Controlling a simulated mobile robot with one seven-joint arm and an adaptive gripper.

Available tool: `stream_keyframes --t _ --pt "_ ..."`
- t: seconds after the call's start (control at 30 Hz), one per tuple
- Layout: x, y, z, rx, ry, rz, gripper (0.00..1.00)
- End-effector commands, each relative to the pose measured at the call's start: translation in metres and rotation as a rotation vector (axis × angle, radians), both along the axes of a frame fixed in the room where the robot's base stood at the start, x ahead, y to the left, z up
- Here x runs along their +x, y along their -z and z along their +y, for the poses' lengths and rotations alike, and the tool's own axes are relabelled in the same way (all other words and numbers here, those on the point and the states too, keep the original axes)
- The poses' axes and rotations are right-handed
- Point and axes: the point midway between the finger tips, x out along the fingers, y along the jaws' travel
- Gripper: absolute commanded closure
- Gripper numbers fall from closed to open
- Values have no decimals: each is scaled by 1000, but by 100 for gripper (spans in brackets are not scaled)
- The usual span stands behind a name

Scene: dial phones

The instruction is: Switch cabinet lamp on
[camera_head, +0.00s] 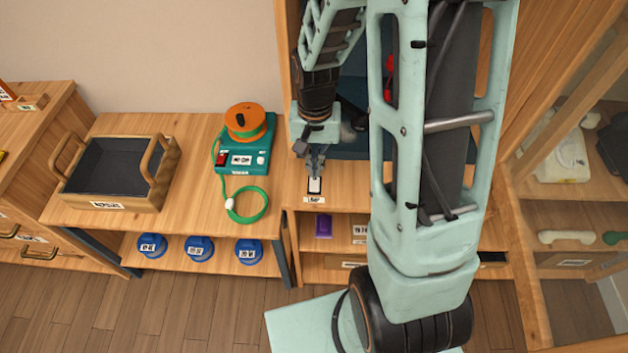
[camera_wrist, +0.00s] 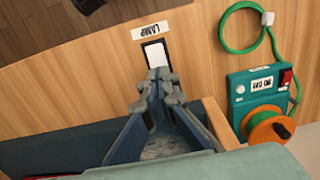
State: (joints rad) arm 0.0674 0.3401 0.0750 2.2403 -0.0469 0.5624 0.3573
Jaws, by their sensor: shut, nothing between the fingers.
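The lamp switch (camera_head: 314,186) is a white rocker in a dark frame on the wooden cabinet top, with a label (camera_head: 314,200) in front of it. In the wrist view the switch (camera_wrist: 155,54) lies just beyond my fingertips, beside the label reading LAMP (camera_wrist: 152,30). My gripper (camera_head: 315,172) is shut and empty, with its tips at the near edge of the switch in the wrist view (camera_wrist: 160,76). I cannot tell whether the tips touch it. The lamp itself cannot be made out; my arm covers much of the cabinet.
A teal device (camera_head: 245,155) with an orange reel and green cord stands left of the switch, on the neighbouring table. A wooden tray (camera_head: 108,205) sits farther left. Blue round items (camera_head: 199,248) stand on the shelf below. A glass-fronted cabinet (camera_head: 580,190) is at right.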

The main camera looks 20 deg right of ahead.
Motion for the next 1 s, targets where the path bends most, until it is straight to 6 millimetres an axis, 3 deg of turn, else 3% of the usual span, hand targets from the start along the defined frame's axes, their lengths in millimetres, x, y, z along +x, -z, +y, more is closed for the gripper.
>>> stream_keyframes --t 1.0 --pt "0 12 0 0 0 0 100"
